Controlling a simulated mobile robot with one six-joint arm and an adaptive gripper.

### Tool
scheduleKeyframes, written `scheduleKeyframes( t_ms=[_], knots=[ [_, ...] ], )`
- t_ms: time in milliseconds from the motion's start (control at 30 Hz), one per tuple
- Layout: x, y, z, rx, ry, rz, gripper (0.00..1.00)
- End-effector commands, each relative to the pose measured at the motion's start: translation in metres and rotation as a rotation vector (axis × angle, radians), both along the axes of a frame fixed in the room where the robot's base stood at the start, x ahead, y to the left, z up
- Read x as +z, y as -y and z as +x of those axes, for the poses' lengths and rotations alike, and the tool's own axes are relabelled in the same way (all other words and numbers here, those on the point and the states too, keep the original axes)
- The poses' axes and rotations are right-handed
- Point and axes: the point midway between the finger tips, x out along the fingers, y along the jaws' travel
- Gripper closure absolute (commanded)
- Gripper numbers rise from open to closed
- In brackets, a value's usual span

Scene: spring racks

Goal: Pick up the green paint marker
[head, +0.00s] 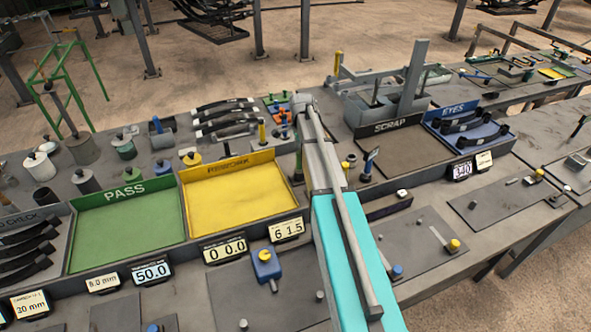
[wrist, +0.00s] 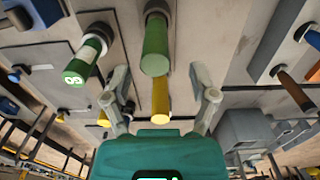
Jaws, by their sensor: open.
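A plain green cylinder, which looks like the green paint marker (wrist: 155,45), stands with its dark end in the wrist view, at top centre. My gripper (wrist: 158,73) is open, with one finger to each side of the line toward this marker. It does not appear to touch either finger. A second green piece with a white band and "GO" on its end, a gauge-like cylinder (wrist: 88,60), is to the left. A yellow cylinder (wrist: 160,98) shows between the fingers, just below the green marker. In the head view my arm hides the gripper's fingers.
A green PASS tray (head: 125,225) and a yellow tray (head: 240,200) lie left of my arm. A SCRAP tray (head: 400,150) and a blue EYES tray (head: 465,130) are right. A yellow-topped upright piece (head: 262,133) and several small parts crowd the bench behind the yellow tray.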

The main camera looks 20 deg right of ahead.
Motion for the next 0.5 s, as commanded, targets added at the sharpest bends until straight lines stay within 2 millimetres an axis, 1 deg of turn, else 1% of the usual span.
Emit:
scheduleKeyframes(
  t_ms=[367, 500],
  knots=[
    [-0.0008, -0.0002, 0.0, 0.0, 0.0, 0.0, 0.25],
    [-0.0039, -0.0008, -0.0003, 0.0, 0.0, 0.0, 0.25]
  ],
)
